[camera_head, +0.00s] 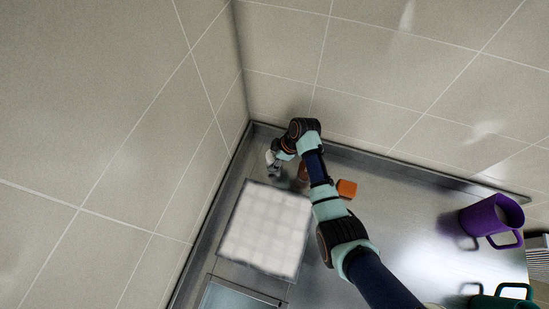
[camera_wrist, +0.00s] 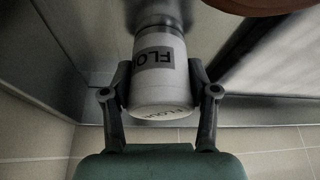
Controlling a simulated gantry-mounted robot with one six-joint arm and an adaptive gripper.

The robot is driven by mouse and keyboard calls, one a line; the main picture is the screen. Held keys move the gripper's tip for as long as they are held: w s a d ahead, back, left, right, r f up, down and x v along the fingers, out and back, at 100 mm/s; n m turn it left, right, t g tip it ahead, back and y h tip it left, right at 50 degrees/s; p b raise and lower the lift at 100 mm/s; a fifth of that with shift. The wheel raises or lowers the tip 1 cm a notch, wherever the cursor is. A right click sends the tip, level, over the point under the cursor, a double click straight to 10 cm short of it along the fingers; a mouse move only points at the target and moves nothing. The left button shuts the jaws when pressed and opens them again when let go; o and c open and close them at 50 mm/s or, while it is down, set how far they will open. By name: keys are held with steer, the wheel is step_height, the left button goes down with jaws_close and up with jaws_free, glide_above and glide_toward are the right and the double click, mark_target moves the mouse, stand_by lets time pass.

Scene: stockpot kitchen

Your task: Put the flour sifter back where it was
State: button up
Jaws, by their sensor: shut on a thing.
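The flour sifter is a small white cylinder with a dark label reading "FLO…", seen in the wrist view (camera_wrist: 157,85). My gripper (camera_wrist: 160,92) is shut on the flour sifter, with one finger on each side of it. In the head view my gripper (camera_head: 275,168) is in the back left corner of the metal counter, and the small white sifter (camera_head: 270,157) shows at its tip. I cannot tell whether the sifter touches the counter.
A white tiled board (camera_head: 266,229) lies just in front of my gripper. An orange block (camera_head: 347,189) stands right of my arm. A purple mug (camera_head: 491,220) and a green mug (camera_head: 503,300) are at the right. Walls rise behind and left.

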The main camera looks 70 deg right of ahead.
steer(key=o, duration=1.3)
steer(key=shift+s+r+p, duration=0.1)
steer(key=shift+r+p, duration=0.2)
steer(key=shift+r, duration=0.15)
steer(key=p+v, duration=0.1)
steer(key=v, duration=1)
steer(key=shift+s+d+r, duration=0.1)
